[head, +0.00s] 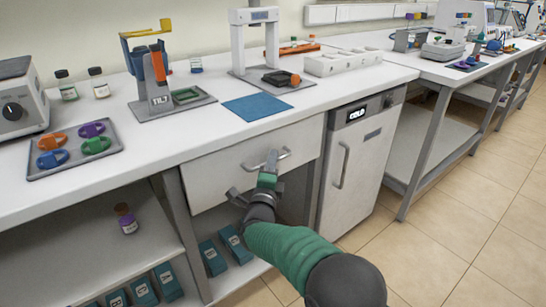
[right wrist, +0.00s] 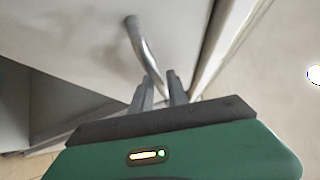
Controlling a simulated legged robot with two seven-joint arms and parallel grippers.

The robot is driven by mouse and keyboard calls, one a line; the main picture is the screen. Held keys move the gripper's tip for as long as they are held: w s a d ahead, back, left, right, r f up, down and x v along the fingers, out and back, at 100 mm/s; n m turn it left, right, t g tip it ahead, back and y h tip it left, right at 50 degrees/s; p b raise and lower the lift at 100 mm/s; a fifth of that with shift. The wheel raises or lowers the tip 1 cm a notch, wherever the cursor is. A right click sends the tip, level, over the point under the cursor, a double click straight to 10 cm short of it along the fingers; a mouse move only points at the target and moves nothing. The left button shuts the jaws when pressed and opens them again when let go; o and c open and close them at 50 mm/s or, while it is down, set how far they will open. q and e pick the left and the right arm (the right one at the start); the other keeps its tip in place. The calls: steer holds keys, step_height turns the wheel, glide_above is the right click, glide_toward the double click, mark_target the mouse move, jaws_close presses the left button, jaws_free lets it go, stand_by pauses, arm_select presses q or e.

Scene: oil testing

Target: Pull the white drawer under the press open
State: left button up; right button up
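The white drawer (head: 225,170) sits under the bench top, below the white press frame (head: 239,45). Its front looks about flush with the bench, and its bar handle (head: 285,154) sticks out. My right gripper (head: 271,159) reaches the handle from the front. In the right wrist view the handle (right wrist: 139,38) runs down between the two close-set fingers (right wrist: 160,90), which look shut on it. The fingers hide part of the bar. My left gripper is in neither view.
A white cabinet (head: 365,150) with its own handle stands just right of the drawer. Open shelves with blue boxes (head: 212,258) lie below. The tiled floor in front is free.

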steer(key=shift+a, duration=0.15)
steer(key=shift+c, duration=0.4)
jaws_close()
steer(key=shift+f, duration=0.15)
stand_by(0.6)
